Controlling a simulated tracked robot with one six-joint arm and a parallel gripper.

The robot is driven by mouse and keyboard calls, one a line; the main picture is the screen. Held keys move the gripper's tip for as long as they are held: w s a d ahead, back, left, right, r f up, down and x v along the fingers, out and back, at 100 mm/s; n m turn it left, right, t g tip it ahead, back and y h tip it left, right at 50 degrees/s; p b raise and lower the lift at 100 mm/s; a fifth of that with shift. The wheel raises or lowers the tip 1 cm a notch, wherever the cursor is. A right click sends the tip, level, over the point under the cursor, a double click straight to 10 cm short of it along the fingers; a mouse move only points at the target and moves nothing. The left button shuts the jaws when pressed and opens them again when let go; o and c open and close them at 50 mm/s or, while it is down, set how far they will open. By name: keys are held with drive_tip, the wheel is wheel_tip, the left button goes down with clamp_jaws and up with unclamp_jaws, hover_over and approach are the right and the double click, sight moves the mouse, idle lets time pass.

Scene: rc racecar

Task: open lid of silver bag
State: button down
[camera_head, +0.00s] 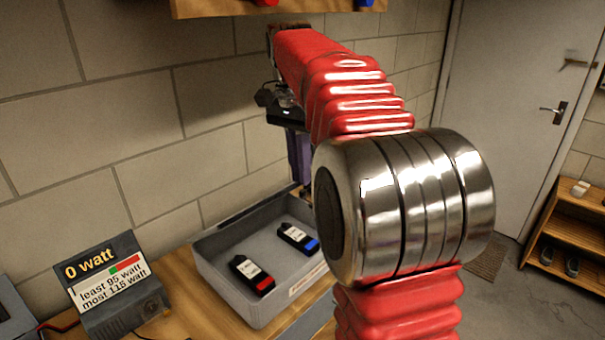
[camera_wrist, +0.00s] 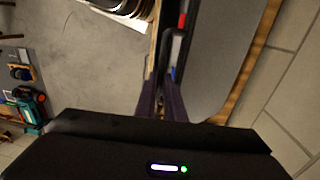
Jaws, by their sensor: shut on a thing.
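A grey open-topped container (camera_head: 222,270) stands on the wooden bench in the head view. It is the nearest match to the silver bag, but I cannot tell whether it is soft. Its top is open, showing two black battery packs inside, one red-ended (camera_head: 252,275) and one blue-ended (camera_head: 298,238). A dark strip runs along its back edge. My gripper (camera_head: 301,182) points down at the back corner, its purple fingers close together. In the wrist view, my gripper (camera_wrist: 161,94) seems shut on a thin dark edge beside a grey panel (camera_wrist: 215,65). My arm hides the container's right side.
A power meter (camera_head: 110,285) reading 0 watt stands left of the container. A block wall is close behind the bench, with a wooden shelf (camera_head: 270,8) above. A door (camera_head: 510,110) and a low shoe rack (camera_head: 568,235) are at right. Open floor lies between.

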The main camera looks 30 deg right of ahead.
drive_tip(key=shift+w+a+f, duration=0.35)
drive_tip(key=shift+w+f, duration=0.05)
drive_tip(key=shift+f, duration=0.15)
drive_tip(key=c, duration=2.1)
unclamp_jaws()
drive_tip(key=shift+w, duration=0.2)
drive_tip(key=shift+o, duration=1.3)
drive_tip(key=shift+d, duration=0.1)
drive_tip(key=shift+s+r, duration=0.15)
